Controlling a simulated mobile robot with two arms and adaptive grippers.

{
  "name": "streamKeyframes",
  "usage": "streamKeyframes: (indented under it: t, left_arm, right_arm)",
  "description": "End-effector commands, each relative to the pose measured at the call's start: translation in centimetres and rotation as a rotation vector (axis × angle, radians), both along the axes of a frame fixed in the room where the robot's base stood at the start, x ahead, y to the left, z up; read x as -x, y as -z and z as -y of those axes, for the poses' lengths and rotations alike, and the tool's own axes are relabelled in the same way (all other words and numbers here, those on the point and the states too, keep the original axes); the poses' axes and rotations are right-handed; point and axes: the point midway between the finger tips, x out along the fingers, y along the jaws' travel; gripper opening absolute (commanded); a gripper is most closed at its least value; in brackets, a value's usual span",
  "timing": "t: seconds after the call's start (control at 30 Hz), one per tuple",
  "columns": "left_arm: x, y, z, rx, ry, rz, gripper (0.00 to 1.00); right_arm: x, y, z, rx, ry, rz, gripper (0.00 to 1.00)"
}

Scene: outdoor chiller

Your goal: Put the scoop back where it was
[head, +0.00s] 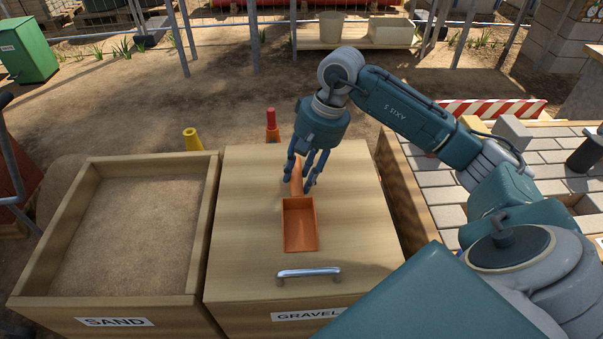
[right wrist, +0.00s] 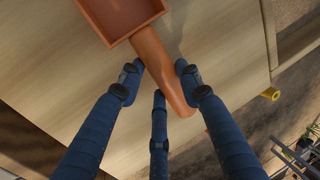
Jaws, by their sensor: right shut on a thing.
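An orange scoop (head: 300,226) is over the closed wooden lid of the gravel bin (head: 350,215), its open pan toward the bin's metal handle (head: 309,273). My right gripper (head: 303,180) is above the lid with its blue fingers around the scoop's handle, shut on it. In the right wrist view the fingers (right wrist: 157,85) flank the orange handle (right wrist: 165,75), and part of the scoop's pan (right wrist: 120,12) is cut off at the top. I cannot tell whether the scoop touches the lid. My left gripper is not in view.
An open sand bin (head: 130,235) stands left of the gravel bin. Paving blocks (head: 465,180) lie to the right. Behind the bins are a yellow cone-like object (head: 192,140) and a red-topped post (head: 272,125). A green box (head: 27,50) is at far left.

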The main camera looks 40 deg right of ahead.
Motion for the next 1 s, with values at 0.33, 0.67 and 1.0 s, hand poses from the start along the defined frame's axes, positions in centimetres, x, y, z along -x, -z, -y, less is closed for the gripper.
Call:
streamKeyframes:
  t: [0.33,0.67,1.0]
  left_arm:
    - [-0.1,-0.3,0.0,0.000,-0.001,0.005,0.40]
    - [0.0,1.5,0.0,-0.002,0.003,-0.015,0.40]
    - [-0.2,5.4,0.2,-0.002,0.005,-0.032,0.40]
  right_arm:
    - [0.0,0.0,0.0,0.000,0.000,0.000,0.53]
    - [0.2,-2.3,0.6,0.002,0.002,0.004,0.53]
    - [1.2,-9.3,2.1,0.002,0.002,0.004,0.53]
